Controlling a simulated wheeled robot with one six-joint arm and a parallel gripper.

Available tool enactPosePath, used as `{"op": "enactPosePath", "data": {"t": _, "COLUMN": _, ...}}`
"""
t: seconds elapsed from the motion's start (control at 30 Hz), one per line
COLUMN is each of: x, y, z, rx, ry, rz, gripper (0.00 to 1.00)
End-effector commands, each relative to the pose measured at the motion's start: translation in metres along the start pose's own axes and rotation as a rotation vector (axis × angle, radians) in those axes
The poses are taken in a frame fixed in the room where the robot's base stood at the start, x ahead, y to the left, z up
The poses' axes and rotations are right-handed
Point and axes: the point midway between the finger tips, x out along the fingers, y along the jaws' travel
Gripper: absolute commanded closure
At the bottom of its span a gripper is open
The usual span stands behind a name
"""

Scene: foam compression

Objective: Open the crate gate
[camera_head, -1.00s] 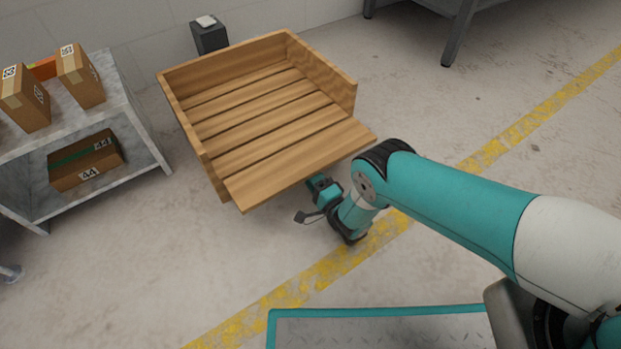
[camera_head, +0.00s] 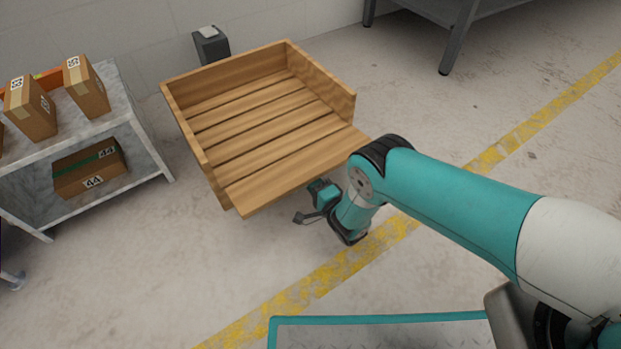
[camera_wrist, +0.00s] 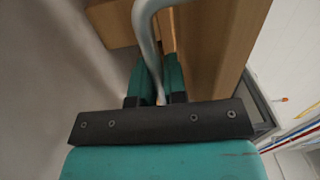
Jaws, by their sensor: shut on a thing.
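The wooden crate (camera_head: 183,120) stands open at its near side. Its gate (camera_head: 285,182) is folded down and lies roughly level with the slatted floor, jutting toward me. My gripper (camera_head: 316,188) is low at the gate's outer edge, partly hidden behind the edge and my wrist. In the wrist view my gripper (camera_wrist: 157,88) is shut on a bent grey metal handle (camera_wrist: 148,35), which passes between the two teal fingers. The wooden gate panel (camera_wrist: 225,40) fills the area beside the fingers. The exact contact at the fingertips is hard to see.
A shelf (camera_head: 140,120) with cardboard boxes (camera_head: 88,90) stands left of the crate. A grey post (camera_head: 211,45) is behind it, and a grey table (camera_head: 455,40) at the back right. Concrete floor with a yellow line (camera_head: 320,280) is free in front.

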Motion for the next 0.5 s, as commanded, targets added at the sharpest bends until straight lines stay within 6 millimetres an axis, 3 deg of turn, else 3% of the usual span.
{"op": "enactPosePath", "data": {"t": 0.03, "x": -0.0001, "y": -0.0078, "z": 0.0004, "rx": -0.001, "ry": -0.001, "rz": 0.023, "gripper": 1.00}}
{"op": "enactPosePath", "data": {"t": 0.37, "x": -0.0012, "y": -0.0043, "z": 0.0004, "rx": 0.000, "ry": -0.001, "rz": 0.046, "gripper": 1.00}}
{"op": "enactPosePath", "data": {"t": 0.4, "x": -0.0013, "y": -0.0043, "z": 0.0005, "rx": 0.000, "ry": -0.001, "rz": 0.046, "gripper": 0.79}}
{"op": "enactPosePath", "data": {"t": 0.47, "x": -0.0012, "y": -0.0042, "z": 0.0005, "rx": 0.000, "ry": -0.001, "rz": 0.046, "gripper": 0.65}}
{"op": "enactPosePath", "data": {"t": 0.5, "x": -0.0012, "y": -0.0043, "z": 0.0005, "rx": 0.000, "ry": -0.001, "rz": 0.045, "gripper": 0.64}}
